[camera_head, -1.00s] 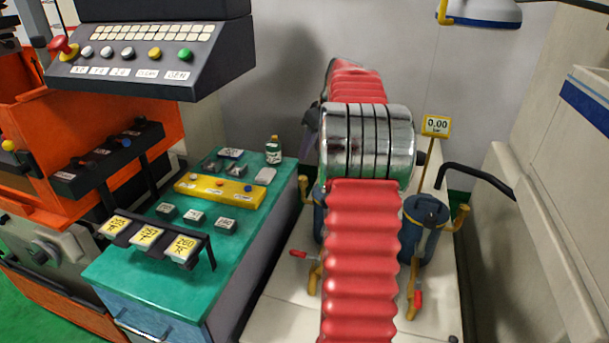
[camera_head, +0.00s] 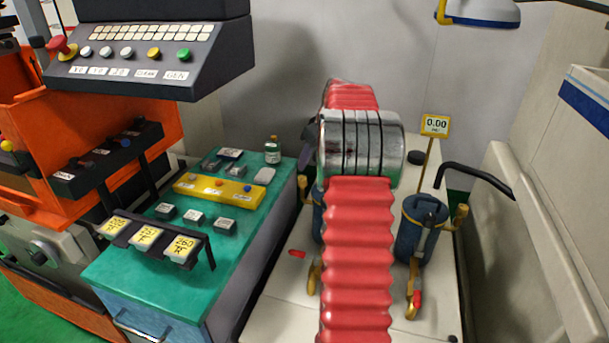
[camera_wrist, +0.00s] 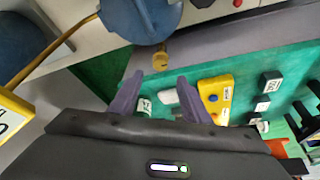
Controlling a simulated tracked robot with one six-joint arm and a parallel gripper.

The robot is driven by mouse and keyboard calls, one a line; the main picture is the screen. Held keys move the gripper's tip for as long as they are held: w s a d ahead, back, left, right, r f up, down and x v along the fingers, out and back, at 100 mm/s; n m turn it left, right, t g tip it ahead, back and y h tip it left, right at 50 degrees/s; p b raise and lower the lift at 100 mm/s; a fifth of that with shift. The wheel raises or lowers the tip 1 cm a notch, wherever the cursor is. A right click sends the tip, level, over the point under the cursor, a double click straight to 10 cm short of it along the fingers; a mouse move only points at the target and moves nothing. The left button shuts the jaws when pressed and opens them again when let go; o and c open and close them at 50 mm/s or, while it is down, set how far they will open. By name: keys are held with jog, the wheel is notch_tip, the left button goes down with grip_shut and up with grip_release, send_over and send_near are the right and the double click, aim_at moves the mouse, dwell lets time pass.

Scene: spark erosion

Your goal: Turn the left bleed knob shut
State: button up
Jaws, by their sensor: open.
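The brass knob (camera_wrist: 161,60) juts from the side of a blue canister (camera_wrist: 145,14) in the wrist view. My gripper (camera_wrist: 159,79) has its two purple fingers apart. The knob lies just beyond the gap between the fingertips, roughly centred; I cannot tell whether either finger touches it. In the head view, my red ribbed arm and silver wrist cover most of the left blue canister (camera_head: 318,215) and hide its knob. The right blue canister (camera_head: 418,235) stands clear, with a brass fitting (camera_head: 460,215) on its side.
A yellow gauge sign (camera_head: 436,125) reading 0.00 stands on a thin post behind the canisters. A teal bench (camera_head: 130,265) with a yellow block (camera_head: 219,190) and small dark blocks is to the left. Red-handled valves sit low, one by the right canister (camera_head: 417,299). A black bent bar (camera_head: 475,175) is at right.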

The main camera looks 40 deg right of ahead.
aim_at(302, 177)
jog(key=x, duration=0.8)
jog(key=shift+w+f, duration=0.15)
jog(key=shift+f, duration=0.1)
jog(key=shift+c, duration=0.5)
jog(key=c, duration=0.9)
jog(key=shift+d+r, duration=0.1)
jog(key=shift+d, duration=0.05)
jog(key=shift+c, duration=0.2)
